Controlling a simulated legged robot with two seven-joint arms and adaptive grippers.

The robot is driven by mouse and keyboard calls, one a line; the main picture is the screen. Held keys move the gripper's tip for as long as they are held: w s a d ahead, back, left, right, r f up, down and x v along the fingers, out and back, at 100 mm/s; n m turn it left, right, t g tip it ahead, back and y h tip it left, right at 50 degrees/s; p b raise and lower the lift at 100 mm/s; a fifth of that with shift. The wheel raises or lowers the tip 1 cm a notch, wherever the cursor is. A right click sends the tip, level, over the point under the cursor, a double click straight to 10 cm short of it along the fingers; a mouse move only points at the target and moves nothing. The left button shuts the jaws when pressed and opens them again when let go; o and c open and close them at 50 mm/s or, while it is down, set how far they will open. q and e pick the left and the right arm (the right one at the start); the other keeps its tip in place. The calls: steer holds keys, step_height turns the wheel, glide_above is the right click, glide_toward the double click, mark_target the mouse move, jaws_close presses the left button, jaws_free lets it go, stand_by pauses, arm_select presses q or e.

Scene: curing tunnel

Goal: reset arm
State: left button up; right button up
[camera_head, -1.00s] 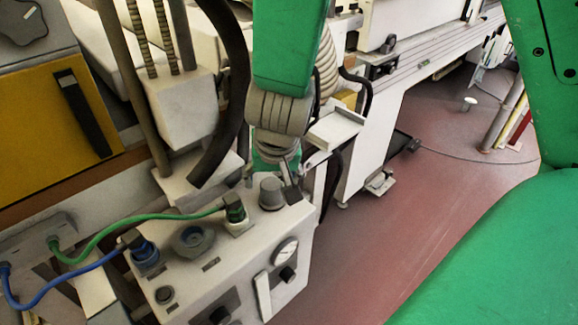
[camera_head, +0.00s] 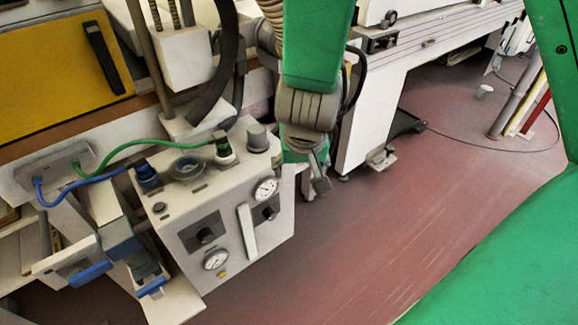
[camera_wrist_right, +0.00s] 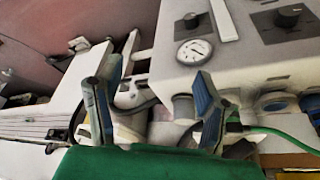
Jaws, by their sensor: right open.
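My right gripper (camera_head: 318,178) hangs fingers down from my green arm in the head view, at the right side of a grey control box (camera_head: 225,262). In the right wrist view its two blue-faced fingers (camera_wrist_right: 152,105) stand well apart, with nothing held between them. The right finger overlaps the box's edge there, by a grey knob (camera_wrist_right: 184,107); whether it touches cannot be told. My left gripper does not show.
A green hose (camera_head: 140,143) and a blue hose (camera_head: 85,181) run to the box's top. Grey blue-tipped fixtures (camera_head: 120,235) stand at lower left. A long white machine (camera_head: 440,50) is behind. The reddish floor (camera_head: 375,235) is clear in the middle.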

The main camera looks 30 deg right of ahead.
steer(key=s+f+n+g+y, duration=0.1)
steer(key=s+f+n, duration=0.2)
steer(key=s+f, duration=0.6)
steer(key=s+d+f+n+g+y, duration=0.1)
steer(key=s+f+n, duration=0.2)
steer(key=s+f, duration=0.6)
step_height(320, 180, down, 4)
steer(key=shift+d+f+g, duration=0.2)
steer(key=shift+d+g, duration=0.1)
steer(key=shift+g, duration=0.1)
steer(key=shift+s, duration=0.1)
stand_by(1.3)
